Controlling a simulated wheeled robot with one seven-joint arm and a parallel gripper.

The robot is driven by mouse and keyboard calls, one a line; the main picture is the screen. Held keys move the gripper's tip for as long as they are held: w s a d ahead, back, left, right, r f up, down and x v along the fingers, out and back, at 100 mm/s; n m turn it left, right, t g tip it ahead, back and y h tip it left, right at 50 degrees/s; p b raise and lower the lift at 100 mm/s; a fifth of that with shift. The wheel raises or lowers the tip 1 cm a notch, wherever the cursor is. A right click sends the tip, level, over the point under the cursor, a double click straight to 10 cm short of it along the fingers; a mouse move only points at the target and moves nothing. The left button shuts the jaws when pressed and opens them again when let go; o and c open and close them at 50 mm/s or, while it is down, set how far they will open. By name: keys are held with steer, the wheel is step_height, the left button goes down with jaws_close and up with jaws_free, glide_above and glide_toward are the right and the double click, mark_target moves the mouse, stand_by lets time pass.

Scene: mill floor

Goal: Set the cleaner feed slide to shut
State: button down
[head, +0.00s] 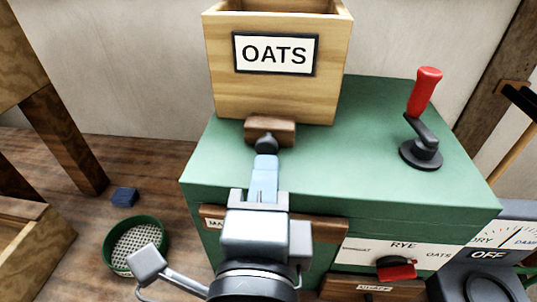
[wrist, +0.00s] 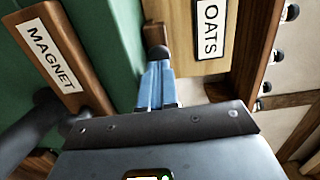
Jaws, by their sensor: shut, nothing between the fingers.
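The OATS hopper (head: 228,90) is a wooden box on top of the green cleaner (head: 345,140). A brown wooden slide (head: 284,128) with a dark round knob (head: 266,142) sticks out at the hopper's foot. My gripper (head: 265,160) has its blue fingers shut and empty, with their tips right at the near side of the knob. In the wrist view, the fingers (wrist: 157,70) point at the knob (wrist: 158,52), and the slide (wrist: 153,35) shows just beyond. I cannot tell whether the tips touch the knob. The slide's inner part is hidden under the hopper.
A red-handled crank (head: 424,95) stands at the cleaner's right. A RYE/OATS plate with a red selector (head: 397,268) is on the front. The MAGNET drawer (wrist: 62,55) is partly hidden by my arm. A green sieve (head: 135,245) and blue block (head: 125,197) lie on the floor.

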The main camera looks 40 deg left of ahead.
mark_target(272, 149)
steer(key=shift+x, duration=0.85)
steer(key=shift+b+x, duration=0.5)
steer(key=shift+x, duration=0.65)
steer(key=shift+w, duration=0.3)
steer(key=shift+r, duration=0.2)
steer(key=shift+w, duration=0.1)
